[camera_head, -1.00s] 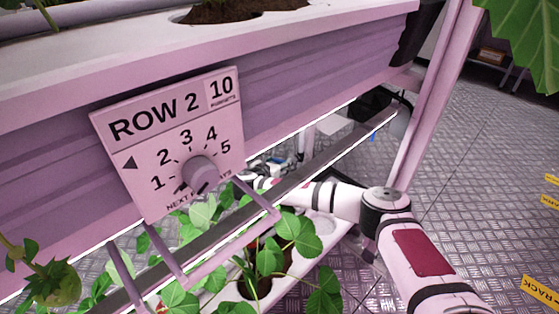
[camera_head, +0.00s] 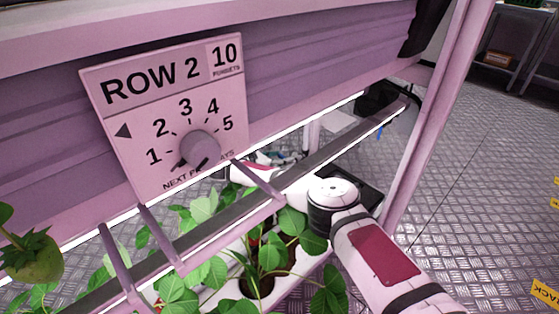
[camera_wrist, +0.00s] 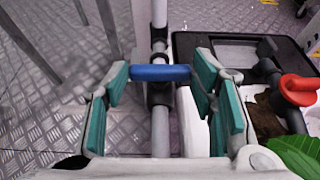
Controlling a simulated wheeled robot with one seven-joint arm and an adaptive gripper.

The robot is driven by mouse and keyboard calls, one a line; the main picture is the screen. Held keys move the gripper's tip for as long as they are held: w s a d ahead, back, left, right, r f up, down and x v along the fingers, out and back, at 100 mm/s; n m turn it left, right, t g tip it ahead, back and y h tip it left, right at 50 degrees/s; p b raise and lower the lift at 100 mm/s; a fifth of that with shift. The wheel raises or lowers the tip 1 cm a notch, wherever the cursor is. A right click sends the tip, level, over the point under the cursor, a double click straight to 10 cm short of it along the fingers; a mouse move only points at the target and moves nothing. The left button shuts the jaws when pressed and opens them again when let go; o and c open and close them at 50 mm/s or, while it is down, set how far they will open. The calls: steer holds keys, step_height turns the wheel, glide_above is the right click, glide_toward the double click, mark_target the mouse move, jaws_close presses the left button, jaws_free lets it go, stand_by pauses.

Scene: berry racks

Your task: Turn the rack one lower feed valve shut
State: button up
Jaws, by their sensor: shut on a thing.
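In the wrist view my gripper (camera_wrist: 162,78) has its teal-padded fingers on either side of a blue valve handle (camera_wrist: 160,73) and is shut on it. The blue handle lies across a grey pipe (camera_wrist: 160,125), at about a right angle to it in the picture. In the head view my arm reaches under the upper trough to the lower level; my gripper and the blue handle are hidden there behind the rack and plants.
A red valve handle (camera_wrist: 298,90) sits on a dark pipe to the right. A ROW 2 sign with a dial (camera_head: 200,150) hangs on the upper trough (camera_head: 290,60). Rails and leafy plants (camera_head: 268,255) crowd my arm. The metal floor (camera_head: 470,190) at right is open.

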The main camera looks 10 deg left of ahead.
steer(key=o, duration=1.1)
steer(key=shift+f, duration=0.1)
steer(key=shift+o, duration=0.2)
steer(key=v, duration=1.2)
steer(key=shift+w, duration=0.1)
